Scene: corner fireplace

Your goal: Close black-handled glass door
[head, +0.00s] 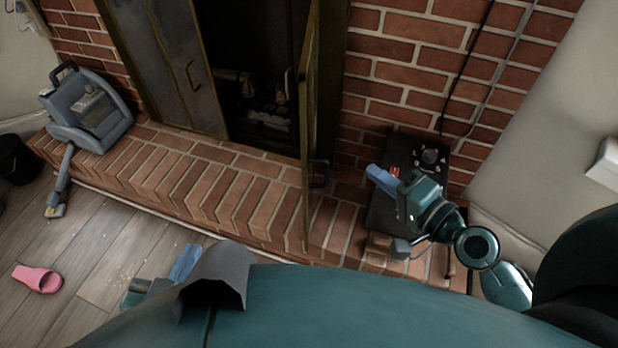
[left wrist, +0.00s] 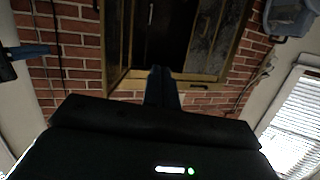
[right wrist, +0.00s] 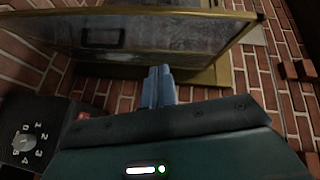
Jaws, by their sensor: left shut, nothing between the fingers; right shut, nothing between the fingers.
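The glass door (head: 307,120) of the fireplace stands swung open and shows nearly edge-on in the head view. In the right wrist view its dark glass pane (right wrist: 150,32) has a brass frame and a black handle (right wrist: 103,38). The other door panel (head: 175,65) covers the left of the dark opening. My right gripper (head: 378,176) is shut and empty, to the right of the open door, apart from it in the head view. My left gripper (head: 186,260) is shut and empty, low in front of the brick hearth, partly hidden by my own body.
A brick hearth (head: 215,185) runs along the front. A black device with a dial (head: 425,158) sits on it at right, close to my right gripper. A grey-blue vacuum cleaner (head: 88,112) stands at left. A pink slipper (head: 37,279) lies on the wooden floor.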

